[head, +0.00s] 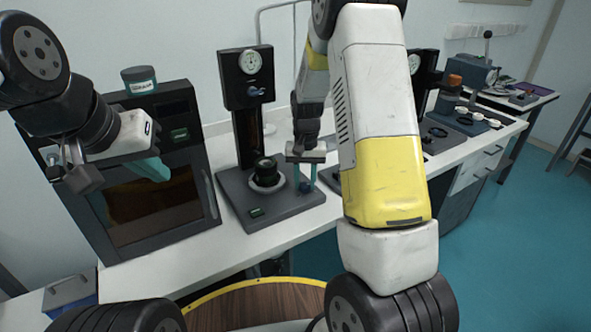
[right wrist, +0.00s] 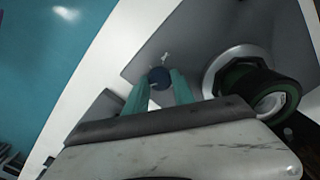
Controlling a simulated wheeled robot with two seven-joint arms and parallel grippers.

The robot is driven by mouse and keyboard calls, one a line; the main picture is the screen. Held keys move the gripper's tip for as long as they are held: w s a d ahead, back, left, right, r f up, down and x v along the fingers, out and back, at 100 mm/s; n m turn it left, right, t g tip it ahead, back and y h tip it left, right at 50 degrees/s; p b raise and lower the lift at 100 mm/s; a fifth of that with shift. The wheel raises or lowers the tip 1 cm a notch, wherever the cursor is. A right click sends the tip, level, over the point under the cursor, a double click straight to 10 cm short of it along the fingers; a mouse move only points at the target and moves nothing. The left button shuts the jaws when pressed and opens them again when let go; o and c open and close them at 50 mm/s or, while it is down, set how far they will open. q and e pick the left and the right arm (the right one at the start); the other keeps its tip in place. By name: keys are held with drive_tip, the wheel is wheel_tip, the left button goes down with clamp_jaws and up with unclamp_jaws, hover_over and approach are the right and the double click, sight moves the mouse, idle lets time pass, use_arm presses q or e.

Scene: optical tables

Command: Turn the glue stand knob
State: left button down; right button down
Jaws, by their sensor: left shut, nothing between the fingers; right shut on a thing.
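The glue stand (head: 245,133) has a black column with a round gauge on top and a grey base on the white table. A small dark blue knob (head: 305,187) sits on the base near its right front part; it also shows in the right wrist view (right wrist: 159,76). My right gripper (head: 306,175) points down with its teal fingers shut on this knob, one on each side. In the right wrist view the fingertips (right wrist: 161,88) flank the knob. My left gripper (head: 157,170) is shut and empty, in front of the oven-like box.
A dark jar (head: 265,172) stands in a light ring on the base, left of my right gripper; it also shows in the right wrist view (right wrist: 258,84). A dark box (head: 150,205) with a labelled jar (head: 139,79) on top stands left. Other instruments (head: 466,75) stand right.

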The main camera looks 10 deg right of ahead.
sight(305, 185)
drive_tip(key=shift+w+r+m, duration=0.1)
drive_tip(key=shift+m, duration=0.5)
drive_tip(key=c, duration=1.1)
unclamp_jaws()
drive_tip(key=shift+o, duration=0.2)
drive_tip(key=shift+r, duration=3.85)
